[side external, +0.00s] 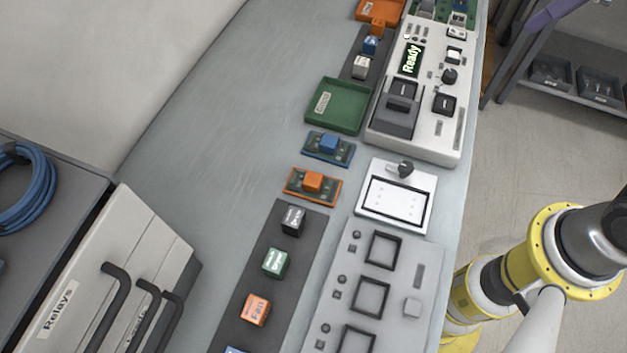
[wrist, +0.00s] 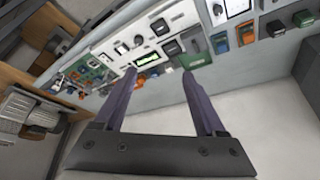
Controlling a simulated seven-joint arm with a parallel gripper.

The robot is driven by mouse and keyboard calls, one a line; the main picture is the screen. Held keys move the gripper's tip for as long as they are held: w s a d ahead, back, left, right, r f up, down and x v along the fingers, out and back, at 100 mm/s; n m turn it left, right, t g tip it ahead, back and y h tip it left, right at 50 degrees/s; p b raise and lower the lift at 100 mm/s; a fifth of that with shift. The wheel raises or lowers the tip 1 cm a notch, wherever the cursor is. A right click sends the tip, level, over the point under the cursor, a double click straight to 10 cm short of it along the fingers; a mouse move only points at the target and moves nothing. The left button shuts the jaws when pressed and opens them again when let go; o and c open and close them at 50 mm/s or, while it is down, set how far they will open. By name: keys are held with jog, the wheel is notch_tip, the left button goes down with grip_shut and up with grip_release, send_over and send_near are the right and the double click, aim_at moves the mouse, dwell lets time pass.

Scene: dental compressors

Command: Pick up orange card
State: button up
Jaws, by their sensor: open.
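The orange card (side external: 313,185) lies flat on the grey bench in the side external view, with a raised orange block on it. It sits just below a blue card (side external: 328,147) and left of a white panel. In the wrist view the orange card (wrist: 246,33) is small, at the upper right, beyond and right of my fingertips. My gripper (wrist: 159,74) is open and empty in the wrist view, apart from the card.
A green tray (side external: 338,106) stands above the cards, beside the "Ready" machine (side external: 412,95). A dark strip (side external: 270,285) with several labelled blocks lies below the orange card. The white panel (side external: 397,196) has an upright knob. The bench left of the cards is clear.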

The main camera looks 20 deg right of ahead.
jog(key=w+a+n+g, duration=0.1)
jog(key=w+a+n, duration=0.1)
jog(key=w+a, duration=0.45)
jog(key=n+g, duration=0.4)
jog(key=n, duration=0.2)
send_over(313, 179)
notch_tip(313, 179, down, 14)
jog(key=shift+h, duration=0.4)
jog(key=f, duration=0.8)
jog(key=shift+d+f, duration=0.2)
jog(key=f, duration=0.5)
jog(key=shift+a, duration=0.2)
grip_shut()
